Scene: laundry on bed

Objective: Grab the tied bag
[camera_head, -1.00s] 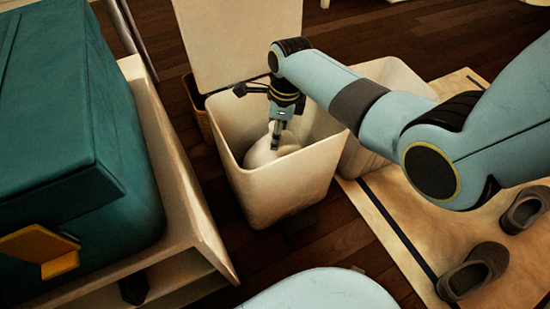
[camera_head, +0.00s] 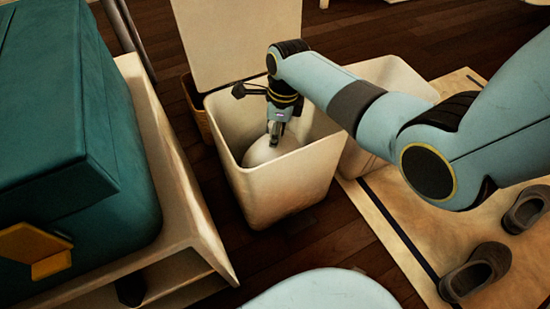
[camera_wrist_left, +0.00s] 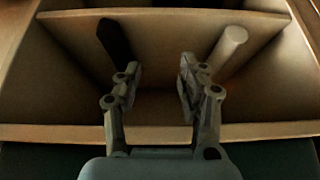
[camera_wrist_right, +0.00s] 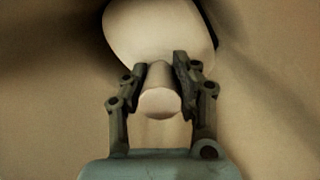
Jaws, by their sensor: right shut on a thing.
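The tied bag (camera_head: 267,150) is a pale, rounded bundle inside the open cream bin (camera_head: 285,190) in the head view. My right gripper (camera_head: 276,136) reaches down into the bin from above. In the right wrist view the bag's round body (camera_wrist_right: 160,28) lies beyond the fingers, and its knotted neck (camera_wrist_right: 160,98) sits between them. My right gripper (camera_wrist_right: 160,82) is shut on that neck. My left gripper (camera_wrist_left: 157,90) shows only in the left wrist view. Its fingers are apart with nothing between them, facing a wooden shelf compartment.
The bin's lid (camera_head: 240,35) stands raised behind it. A second pale bin (camera_head: 398,78) stands to the right, partly behind my right arm. A teal suitcase (camera_head: 75,130) lies on a wooden unit (camera_head: 185,200) at left. Grey shoes (camera_head: 475,272) sit on a mat at lower right.

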